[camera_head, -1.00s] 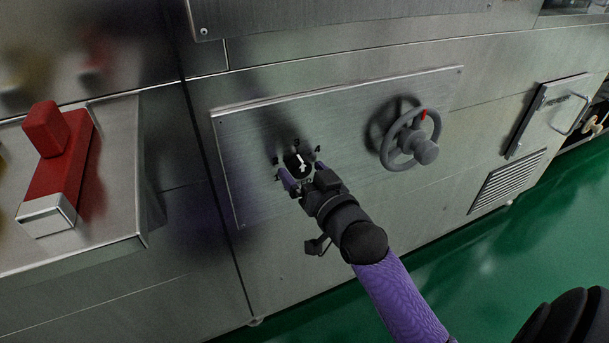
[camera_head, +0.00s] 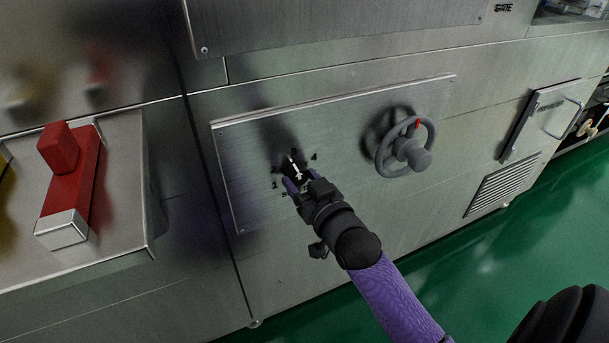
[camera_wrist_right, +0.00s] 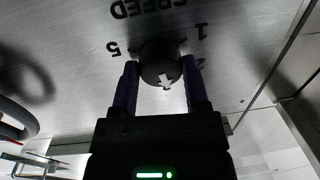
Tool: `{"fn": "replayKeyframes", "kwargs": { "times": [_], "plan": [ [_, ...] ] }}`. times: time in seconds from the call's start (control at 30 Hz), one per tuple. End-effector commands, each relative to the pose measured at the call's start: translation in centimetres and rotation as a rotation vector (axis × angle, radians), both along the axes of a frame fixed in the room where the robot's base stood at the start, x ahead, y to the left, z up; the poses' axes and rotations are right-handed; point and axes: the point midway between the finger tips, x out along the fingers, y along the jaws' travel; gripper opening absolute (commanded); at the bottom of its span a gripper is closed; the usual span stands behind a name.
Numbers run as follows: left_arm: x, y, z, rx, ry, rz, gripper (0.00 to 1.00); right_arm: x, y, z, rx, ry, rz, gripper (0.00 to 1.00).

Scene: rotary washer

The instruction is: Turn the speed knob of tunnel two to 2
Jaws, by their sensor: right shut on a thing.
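The speed knob (camera_head: 294,168) is a small round black knob with a white pointer mark, set on a steel panel (camera_head: 370,108). In the head view the pointer points up and slightly left; number marks ring the knob, partly hidden by my gripper. My right gripper (camera_head: 299,183) is shut on the knob, with a purple finger on each side. In the right wrist view the knob (camera_wrist_right: 160,64) sits between my fingertips (camera_wrist_right: 162,82), with upside-down "SPEED" lettering and the marks 5, 1 and 2 around it. My left gripper is not in view.
A grey handwheel (camera_head: 405,145) with a red mark stands out from the same panel, right of the knob. A red switch block (camera_head: 72,180) sits on a steel ledge at the left. A hatch (camera_head: 540,117) and vent grille (camera_head: 502,184) are at the right, above green floor.

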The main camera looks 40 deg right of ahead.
Motion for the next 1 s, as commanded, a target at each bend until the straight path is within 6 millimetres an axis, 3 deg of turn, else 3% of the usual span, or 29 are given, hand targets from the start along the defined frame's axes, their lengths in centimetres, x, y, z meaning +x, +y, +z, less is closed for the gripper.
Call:
{"fn": "replayKeyframes", "kwargs": {
  "times": [0.03,0.4,1.0],
  "plan": [
    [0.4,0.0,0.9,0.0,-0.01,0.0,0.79,0.0,0.0,0.7,-0.035,0.008,0.0,0.0],
    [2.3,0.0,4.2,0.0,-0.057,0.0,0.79,0.0,0.0,0.7,-0.372,0.089,0.0,0.0],
    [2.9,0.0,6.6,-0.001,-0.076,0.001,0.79,0.0,0.0,0.3,-0.79,0.19,0.0,0.0]
  ]
}}
